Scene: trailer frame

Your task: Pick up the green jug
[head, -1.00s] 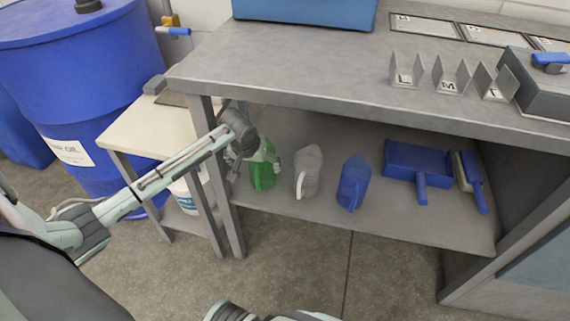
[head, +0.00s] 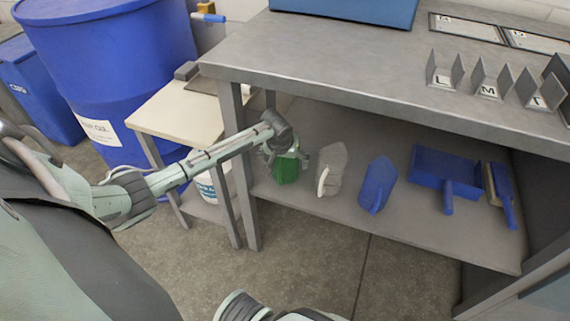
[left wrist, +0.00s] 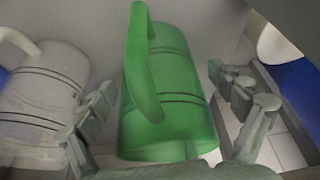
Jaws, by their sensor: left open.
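The green jug (head: 287,172) stands on the lower shelf under the workbench, at the left end of a row. My left gripper (head: 284,155) is at the jug and hides part of it in the head view. In the left wrist view the green jug (left wrist: 172,95) fills the middle, its handle facing the camera. The open fingers of my left gripper (left wrist: 162,88) lie on either side of it, with a visible gap on the right; whether the left finger touches cannot be told.
A grey-white jug (head: 331,168) stands close to the right of the green one, then a blue jug (head: 378,184). A blue dustpan (head: 446,170) and brush lie farther right. The bench leg (head: 239,165) and the worktop edge (head: 400,107) are close to my left arm.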

